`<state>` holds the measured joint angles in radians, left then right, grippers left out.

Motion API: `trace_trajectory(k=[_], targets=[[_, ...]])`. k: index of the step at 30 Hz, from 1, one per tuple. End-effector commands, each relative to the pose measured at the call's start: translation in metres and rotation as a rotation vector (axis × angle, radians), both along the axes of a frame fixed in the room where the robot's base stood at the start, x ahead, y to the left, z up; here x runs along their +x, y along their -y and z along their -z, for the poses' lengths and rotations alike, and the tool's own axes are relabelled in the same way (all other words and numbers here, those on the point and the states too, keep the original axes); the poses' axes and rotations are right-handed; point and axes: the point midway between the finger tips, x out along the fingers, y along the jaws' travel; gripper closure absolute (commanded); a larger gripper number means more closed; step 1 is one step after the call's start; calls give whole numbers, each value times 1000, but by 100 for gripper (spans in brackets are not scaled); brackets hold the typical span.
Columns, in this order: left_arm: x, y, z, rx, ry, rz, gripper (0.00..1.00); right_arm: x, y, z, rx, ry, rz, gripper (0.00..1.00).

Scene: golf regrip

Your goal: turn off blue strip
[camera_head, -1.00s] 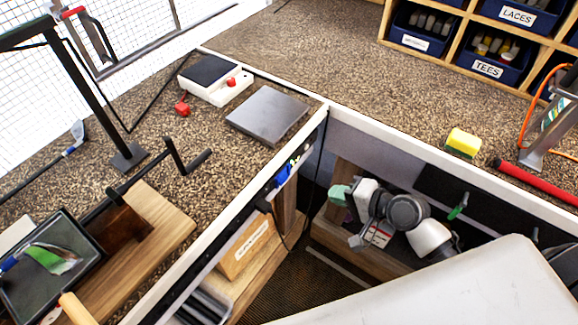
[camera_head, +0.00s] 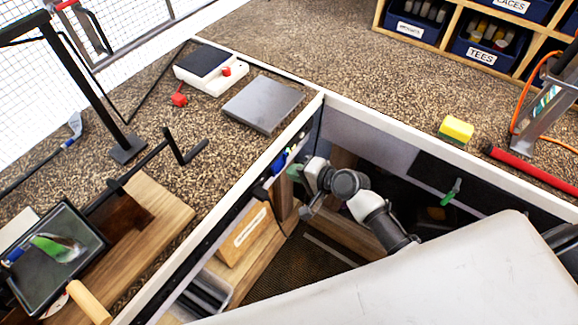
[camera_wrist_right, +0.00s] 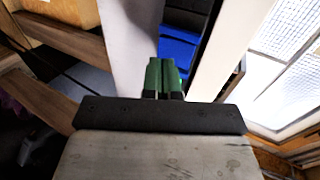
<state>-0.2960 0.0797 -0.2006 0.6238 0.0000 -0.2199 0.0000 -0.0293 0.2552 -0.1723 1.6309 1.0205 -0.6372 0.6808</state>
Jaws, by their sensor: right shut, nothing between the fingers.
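The blue strip (camera_head: 280,161) shows as a small blue piece on the dark front side of the left bench, just under its white edge. In the right wrist view a blue surface (camera_wrist_right: 180,50) lies beyond the fingertips; it is probably the same strip. Its switch cannot be made out. My right gripper (camera_head: 296,173), with green fingertips, is just right of the blue piece in the head view. Its fingers (camera_wrist_right: 161,76) are together and empty. Whether they touch the strip cannot be told. My left gripper is out of view.
The white bench edge (camera_head: 250,180) runs close above my right gripper. A cardboard box (camera_head: 245,235) stands on the wooden shelf below. A grey plate (camera_head: 263,104) and a white device with red knobs (camera_head: 210,68) are on the bench. A yellow sponge (camera_head: 456,130) lies right.

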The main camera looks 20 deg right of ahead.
Motion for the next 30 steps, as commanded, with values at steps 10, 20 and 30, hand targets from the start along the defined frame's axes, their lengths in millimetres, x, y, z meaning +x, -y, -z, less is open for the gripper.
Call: trace_trajectory(k=[10,20,30], targets=[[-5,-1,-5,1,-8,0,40,17,-13,4,-2,0,0,100],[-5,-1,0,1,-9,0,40,18,-13,6,3,5,1,100],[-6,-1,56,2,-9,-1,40,24,-19,18,85,111,0,100]])
